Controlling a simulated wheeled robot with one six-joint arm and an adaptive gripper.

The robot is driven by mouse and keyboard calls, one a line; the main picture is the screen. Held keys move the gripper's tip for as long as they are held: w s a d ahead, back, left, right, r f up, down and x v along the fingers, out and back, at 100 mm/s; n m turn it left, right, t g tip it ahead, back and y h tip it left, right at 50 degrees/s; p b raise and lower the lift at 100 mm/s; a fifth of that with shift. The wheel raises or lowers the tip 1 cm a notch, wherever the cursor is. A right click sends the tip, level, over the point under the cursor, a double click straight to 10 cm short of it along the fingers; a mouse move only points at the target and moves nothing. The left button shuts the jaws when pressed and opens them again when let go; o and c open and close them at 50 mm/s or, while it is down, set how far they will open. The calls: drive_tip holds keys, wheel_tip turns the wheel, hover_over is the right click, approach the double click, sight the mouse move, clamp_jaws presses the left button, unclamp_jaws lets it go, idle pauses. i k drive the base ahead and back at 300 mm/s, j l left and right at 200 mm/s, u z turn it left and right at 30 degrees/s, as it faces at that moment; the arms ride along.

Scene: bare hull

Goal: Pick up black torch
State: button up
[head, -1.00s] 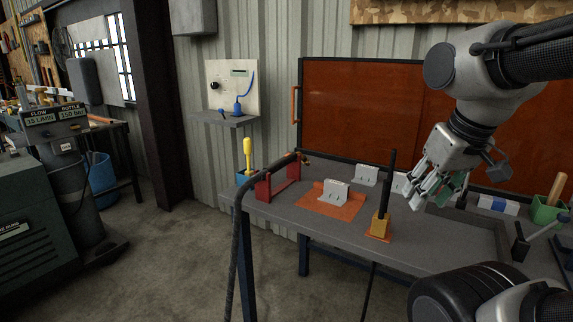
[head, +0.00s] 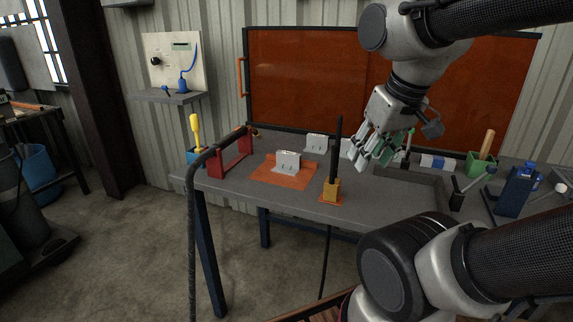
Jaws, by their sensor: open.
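A black torch (head: 215,146) lies across a red rack (head: 238,154) at the left end of the grey workbench (head: 235,190). Its thick black cable hangs down past the front edge, and a copper-coloured tip shows at its right end. A second black, rod-like thing (head: 337,145) stands upright in a yellow block (head: 331,190) on a small orange base, near the front edge. My gripper (head: 368,154) is open and empty above the bench. It is to the right of the upright rod and well right of the rack, apart from both.
A white angled bracket (head: 287,160) stands on an orange mat (head: 265,174) between rack and yellow block; another bracket (head: 316,142) is behind. An orange screen (head: 310,85) backs the bench. A blue holder with a yellow-handled tool (head: 195,130) is at left. A green box (head: 480,165) is at right.

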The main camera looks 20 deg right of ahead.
sight(238, 133)
drive_tip(key=i+j+u, duration=0.6)
drive_tip(key=u, duration=0.15)
drive_tip(key=i, duration=0.1)
